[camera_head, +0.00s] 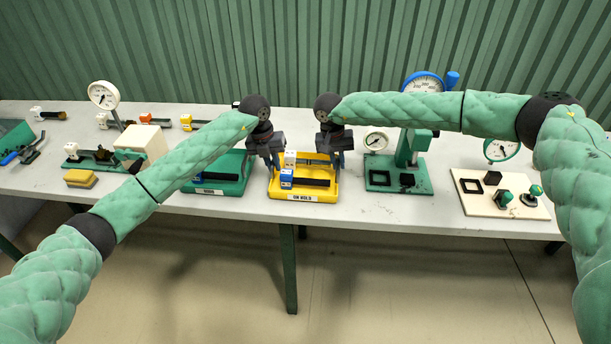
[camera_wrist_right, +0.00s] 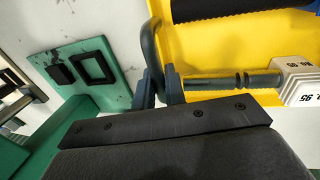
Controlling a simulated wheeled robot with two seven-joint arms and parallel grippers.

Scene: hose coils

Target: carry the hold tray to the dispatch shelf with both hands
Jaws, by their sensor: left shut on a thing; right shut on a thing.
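The yellow hold tray (camera_head: 318,196), labelled ON HOLD, is at the table's front edge, in the middle of the head view. It holds dark bar-like parts with a white block (camera_head: 290,158) and a blue block (camera_head: 287,179). My left gripper (camera_head: 274,160) is shut at its left side. My right gripper (camera_head: 337,158) is shut at its right side. In the right wrist view the right fingers (camera_wrist_right: 162,88) close at the edge of the yellow tray (camera_wrist_right: 215,55); the exact grip is partly hidden. Whether the tray is lifted I cannot tell. No dispatch shelf is recognisable.
A green tray (camera_head: 238,187) stands close left of the hold tray. A green gauge stand (camera_head: 405,180) is to the right, then a cream board (camera_head: 485,206) with small parts. A yellow sponge (camera_head: 80,178) lies at left. Floor is open before the table (camera_head: 370,211).

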